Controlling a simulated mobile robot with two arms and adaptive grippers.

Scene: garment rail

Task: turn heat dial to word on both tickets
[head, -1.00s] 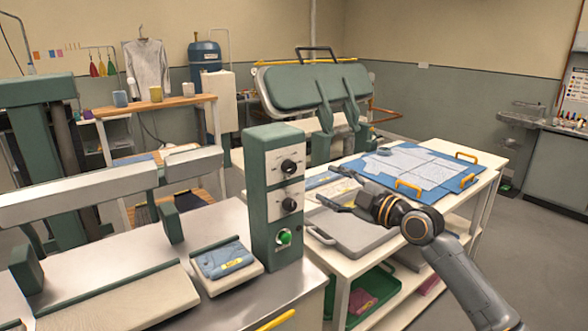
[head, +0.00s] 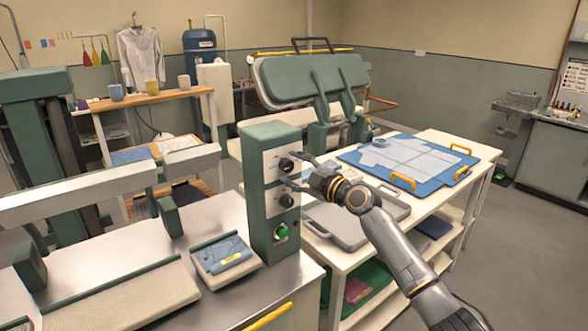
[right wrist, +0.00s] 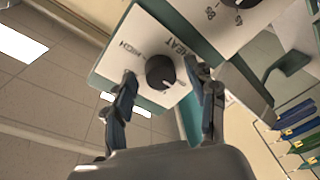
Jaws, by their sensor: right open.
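The heat dial (head: 286,165) is the upper black knob on the green control box (head: 262,205). In the right wrist view the heat dial (right wrist: 160,72) sits on a white plate with "HEAT" and "HIGH" legible; its setting is unclear. My right gripper (head: 297,172) is open in front of it; in the right wrist view the fingers (right wrist: 163,76) are on either side of the knob, and contact cannot be told. I cannot make out a second ticket. My left gripper is out of view.
A second dial (head: 286,201) and a green button (head: 281,232) are lower on the box. Floor farther right is clear.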

